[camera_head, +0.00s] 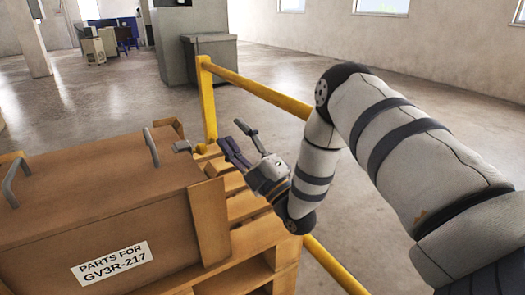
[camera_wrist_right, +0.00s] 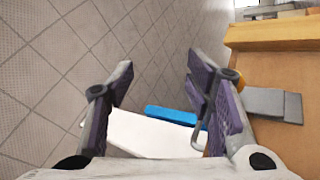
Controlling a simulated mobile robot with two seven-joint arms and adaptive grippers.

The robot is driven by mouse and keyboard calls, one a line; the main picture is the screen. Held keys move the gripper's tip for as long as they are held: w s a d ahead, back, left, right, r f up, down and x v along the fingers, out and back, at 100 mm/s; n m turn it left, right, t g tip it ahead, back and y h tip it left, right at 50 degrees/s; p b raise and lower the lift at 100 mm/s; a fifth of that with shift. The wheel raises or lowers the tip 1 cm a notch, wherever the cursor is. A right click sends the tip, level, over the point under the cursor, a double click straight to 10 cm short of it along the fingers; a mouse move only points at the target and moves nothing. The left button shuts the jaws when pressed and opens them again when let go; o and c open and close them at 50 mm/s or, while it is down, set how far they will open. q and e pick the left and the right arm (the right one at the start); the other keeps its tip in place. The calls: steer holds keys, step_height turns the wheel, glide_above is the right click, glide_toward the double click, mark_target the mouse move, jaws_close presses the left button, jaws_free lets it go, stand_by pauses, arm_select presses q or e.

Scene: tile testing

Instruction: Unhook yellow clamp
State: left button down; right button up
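My right gripper (camera_head: 240,142) is open and empty, just right of the crate's right end in the head view. In the right wrist view its two fingers (camera_wrist_right: 160,78) stand wide apart with tiled floor between them. A small yellow piece (camera_head: 200,148) beside a grey plate (camera_head: 182,146) sits at the crate's far right corner, left of the gripper and apart from it; I cannot tell if it is the yellow clamp. A grey bracket (camera_wrist_right: 272,104) shows on the wood in the wrist view, right of the fingers. My left gripper is not in view.
The wooden crate (camera_head: 100,185) has grey handles and a "PARTS FOR GV3R-217" label. Wooden pallets (camera_head: 262,240) and a yellow railing (camera_head: 262,92) are near my right arm. A blue object (camera_wrist_right: 170,115) and a white one (camera_wrist_right: 145,135) lie below the fingers. Open floor lies beyond.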

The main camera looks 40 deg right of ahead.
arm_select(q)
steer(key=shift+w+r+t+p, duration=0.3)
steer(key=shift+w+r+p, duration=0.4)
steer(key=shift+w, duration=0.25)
arm_select(e)
steer(key=d+v, duration=0.1)
steer(key=v, duration=0.5)
steer(key=shift+d+r, duration=0.1)
steer(key=shift+r, duration=0.05)
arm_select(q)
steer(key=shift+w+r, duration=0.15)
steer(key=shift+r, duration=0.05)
